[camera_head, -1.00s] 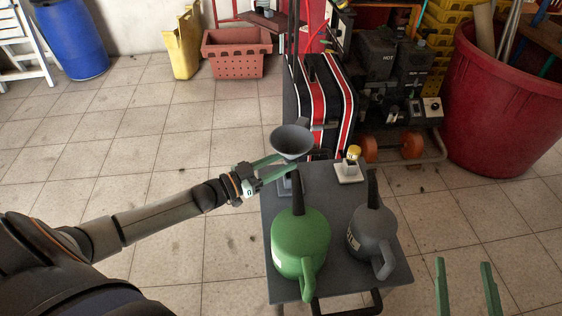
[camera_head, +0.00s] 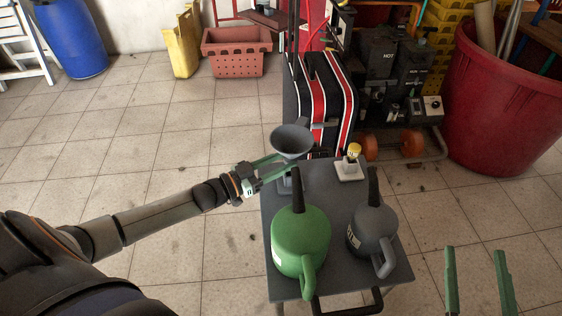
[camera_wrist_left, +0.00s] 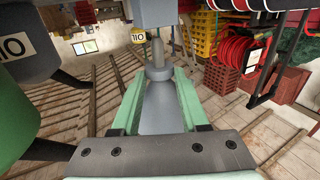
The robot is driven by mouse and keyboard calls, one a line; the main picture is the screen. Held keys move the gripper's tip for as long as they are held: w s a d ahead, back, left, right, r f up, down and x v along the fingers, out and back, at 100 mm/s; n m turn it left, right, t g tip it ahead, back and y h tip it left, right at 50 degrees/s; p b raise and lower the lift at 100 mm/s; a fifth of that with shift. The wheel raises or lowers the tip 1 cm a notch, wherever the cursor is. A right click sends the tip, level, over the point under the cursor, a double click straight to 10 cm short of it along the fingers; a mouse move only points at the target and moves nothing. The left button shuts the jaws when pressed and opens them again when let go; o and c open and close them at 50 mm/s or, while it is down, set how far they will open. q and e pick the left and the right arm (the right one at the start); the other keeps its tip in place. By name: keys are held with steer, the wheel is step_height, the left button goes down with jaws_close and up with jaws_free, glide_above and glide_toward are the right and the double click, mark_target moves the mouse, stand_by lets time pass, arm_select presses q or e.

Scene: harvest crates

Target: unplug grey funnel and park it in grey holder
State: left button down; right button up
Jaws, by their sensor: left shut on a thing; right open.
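The grey funnel (camera_head: 291,141) stands upright, wide mouth up, above the far left corner of the small dark table (camera_head: 331,182). My left gripper (camera_head: 284,164) is shut on it from the left, just below the cone. In the left wrist view, the funnel's grey body (camera_wrist_left: 160,108) lies between my green fingers, and its narrow part runs toward a grey block (camera_wrist_left: 155,13). A grey block (camera_head: 288,186) also shows under the funnel in the head view. I cannot tell whether the spout sits inside it. My right gripper (camera_head: 477,250) is open and empty at the lower right.
A green can (camera_head: 300,242) and a grey can (camera_head: 372,232) stand on the table's near half. A pale base with a yellow-topped piece (camera_head: 350,169) sits at its far right. A machine (camera_head: 393,75) and a red tub (camera_head: 508,105) stand behind.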

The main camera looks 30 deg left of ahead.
arm_select(q)
steer(key=shift+p, duration=0.4)
stand_by(1.1)
steer(key=shift+f+b, duration=1.8)
steer(key=shift+f, duration=0.45)
steer(key=shift+c, duration=1.7)
jaws_free()
steer(key=p+v, duration=0.3)
steer(key=v, duration=0.9)
steer(key=shift+s+a, duration=0.15)
steer(key=shift+s, duration=0.05)
